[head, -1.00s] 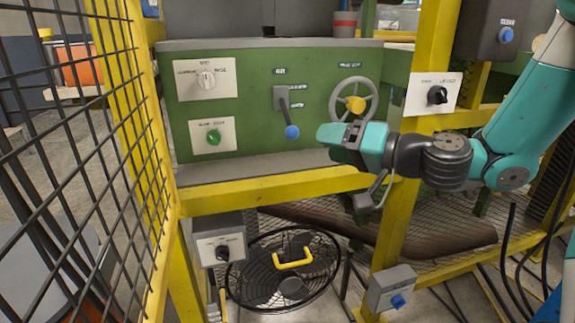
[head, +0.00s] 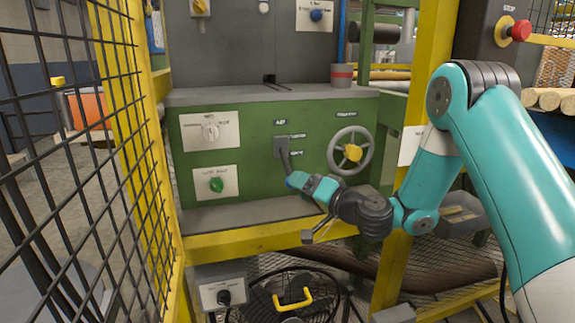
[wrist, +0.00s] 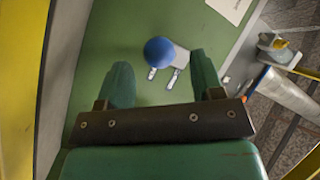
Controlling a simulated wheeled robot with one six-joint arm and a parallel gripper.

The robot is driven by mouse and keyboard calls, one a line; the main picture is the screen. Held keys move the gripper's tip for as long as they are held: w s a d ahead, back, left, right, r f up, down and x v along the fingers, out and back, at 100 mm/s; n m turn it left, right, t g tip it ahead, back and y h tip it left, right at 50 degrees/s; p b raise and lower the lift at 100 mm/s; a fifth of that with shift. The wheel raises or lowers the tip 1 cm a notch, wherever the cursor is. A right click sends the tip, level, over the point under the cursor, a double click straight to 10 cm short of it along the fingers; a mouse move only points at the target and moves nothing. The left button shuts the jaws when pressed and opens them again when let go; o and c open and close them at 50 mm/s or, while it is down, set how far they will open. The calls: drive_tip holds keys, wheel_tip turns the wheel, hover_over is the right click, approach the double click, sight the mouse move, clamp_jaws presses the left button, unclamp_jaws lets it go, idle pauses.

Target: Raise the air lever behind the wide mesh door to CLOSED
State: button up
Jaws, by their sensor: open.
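The air lever (head: 286,160) is a dark handle on a grey plate in the green panel, hanging downward. Its blue ball knob (wrist: 158,51) shows in the wrist view just beyond and between the fingertips, without clear contact. In the head view my gripper (head: 294,180) is at the lever's lower end and mostly hides the knob. My gripper is open; its two green fingers also show in the wrist view (wrist: 161,75). The black mesh door (head: 75,130) with a yellow frame stands along the left, clear of the panel front. The small plate lettering is unreadable here.
A handwheel (head: 351,152) with a yellow hub is right of the lever. A white-plated knob (head: 210,131) and a green knob (head: 217,184) are to its left. A yellow rail (head: 240,240) crosses below, and a yellow post (head: 430,60) stands right.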

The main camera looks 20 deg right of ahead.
sight(289, 168)
drive_tip(key=p+x, duration=0.1)
drive_tip(key=x, duration=0.4)
drive_tip(key=shift+w+a, duration=0.15)
drive_tip(key=shift+w, duration=0.15)
